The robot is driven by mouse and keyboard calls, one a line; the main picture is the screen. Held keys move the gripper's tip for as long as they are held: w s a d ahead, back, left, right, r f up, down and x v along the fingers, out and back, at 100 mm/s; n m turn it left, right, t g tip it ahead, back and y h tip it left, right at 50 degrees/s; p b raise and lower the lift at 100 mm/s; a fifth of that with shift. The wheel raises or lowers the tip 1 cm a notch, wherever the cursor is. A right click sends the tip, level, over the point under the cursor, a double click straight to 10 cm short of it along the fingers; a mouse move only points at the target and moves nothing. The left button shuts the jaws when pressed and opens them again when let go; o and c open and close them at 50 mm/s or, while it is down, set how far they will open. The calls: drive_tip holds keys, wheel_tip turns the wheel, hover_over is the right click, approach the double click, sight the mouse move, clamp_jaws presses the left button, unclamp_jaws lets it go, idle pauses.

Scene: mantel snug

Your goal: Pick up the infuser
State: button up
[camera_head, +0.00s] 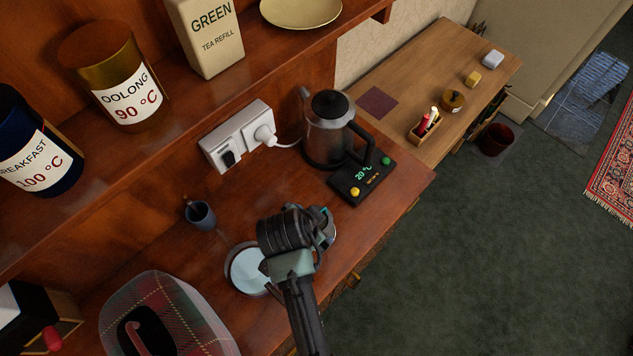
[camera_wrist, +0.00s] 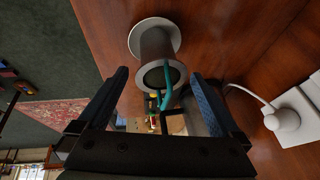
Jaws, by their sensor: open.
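What looks like the infuser is a small grey cylinder (camera_wrist: 156,46) with a wide pale disc at its counter end and a teal loop at the other. In the wrist view it stands on the wooden counter, just beyond and between my fingertips. In the head view my gripper (camera_head: 300,236) hides most of it; a bit of grey and teal (camera_head: 328,230) shows at its right side. My gripper also shows in the wrist view (camera_wrist: 160,88), with its two fingers apart and nothing between them. I cannot tell whether a finger touches the cylinder.
A pale blue round dish (camera_head: 247,271) lies left of my gripper, and a dark cup (camera_head: 201,215) stands behind it. A kettle (camera_head: 328,138) stands by a black control panel (camera_head: 361,182). A tartan cosy (camera_head: 165,325) is at front left. A shelf with tins overhangs the counter.

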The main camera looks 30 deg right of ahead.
drive_tip(key=shift+x, duration=1.25)
drive_tip(key=shift+c, duration=0.2)
drive_tip(key=c, duration=1.1)
